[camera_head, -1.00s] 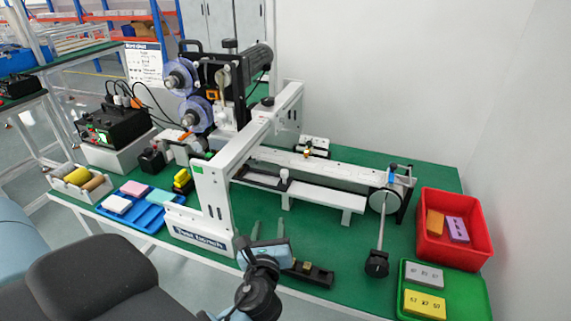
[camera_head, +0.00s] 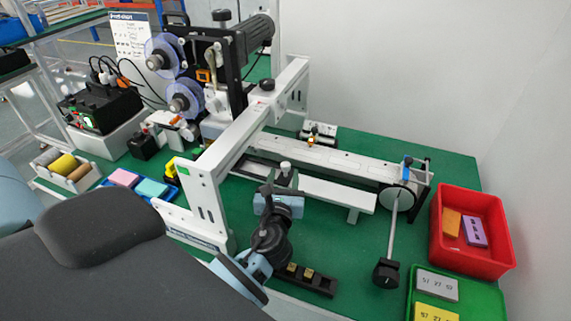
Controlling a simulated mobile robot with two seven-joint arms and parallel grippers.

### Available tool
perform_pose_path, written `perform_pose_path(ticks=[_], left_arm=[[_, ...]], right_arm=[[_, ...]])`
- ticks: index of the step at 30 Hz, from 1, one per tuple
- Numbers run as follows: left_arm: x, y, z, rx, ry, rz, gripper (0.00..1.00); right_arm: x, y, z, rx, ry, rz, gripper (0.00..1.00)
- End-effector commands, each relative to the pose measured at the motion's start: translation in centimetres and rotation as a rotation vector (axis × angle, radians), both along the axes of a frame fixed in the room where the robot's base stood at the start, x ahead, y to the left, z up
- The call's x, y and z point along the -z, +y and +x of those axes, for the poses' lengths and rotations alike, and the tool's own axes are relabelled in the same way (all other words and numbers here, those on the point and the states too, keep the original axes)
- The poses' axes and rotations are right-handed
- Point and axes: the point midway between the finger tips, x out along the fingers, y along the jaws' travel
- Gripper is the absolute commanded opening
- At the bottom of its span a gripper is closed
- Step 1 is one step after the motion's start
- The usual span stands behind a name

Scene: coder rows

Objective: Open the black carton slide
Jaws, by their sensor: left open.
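The black carton slide (camera_head: 250,171) lies on the white machine's rail in the middle of the table, partly behind the white upright frame. A white knob (camera_head: 285,167) stands at its right end. My left gripper (camera_head: 281,186) is open, its two fingers pointing toward the knob from the near side. The fingers look close to the knob in the picture; I cannot tell whether they touch it. The gripper hides part of the slide and the rail's near side. My right gripper is not in view.
A black block with brass-coloured parts (camera_head: 308,279) lies near the front edge. A red bin (camera_head: 503,262) and a green tray (camera_head: 491,297) stand at the right. The white frame (camera_head: 206,196) rises left of my gripper.

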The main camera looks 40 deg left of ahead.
Motion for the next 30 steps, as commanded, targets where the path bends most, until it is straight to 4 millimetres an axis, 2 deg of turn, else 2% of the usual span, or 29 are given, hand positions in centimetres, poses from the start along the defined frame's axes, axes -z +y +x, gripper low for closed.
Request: perform_pose_path(ticks=[3,9,21,30], left_arm=[[-0.1,1.0,1.7,-0.001,-0.001,0.0,0.43],[0.0,2.0,3.7,0.0,0.0,0.0,0.43],[0.0,2.4,4.3,0.0,0.0,-0.001,0.43],[0.0,2.3,4.3,0.0,0.0,-0.001,0.04]], right_arm=[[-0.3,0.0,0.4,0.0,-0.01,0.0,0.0],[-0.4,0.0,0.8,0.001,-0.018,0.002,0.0],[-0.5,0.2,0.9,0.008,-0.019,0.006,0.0],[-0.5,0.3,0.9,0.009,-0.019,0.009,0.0]])
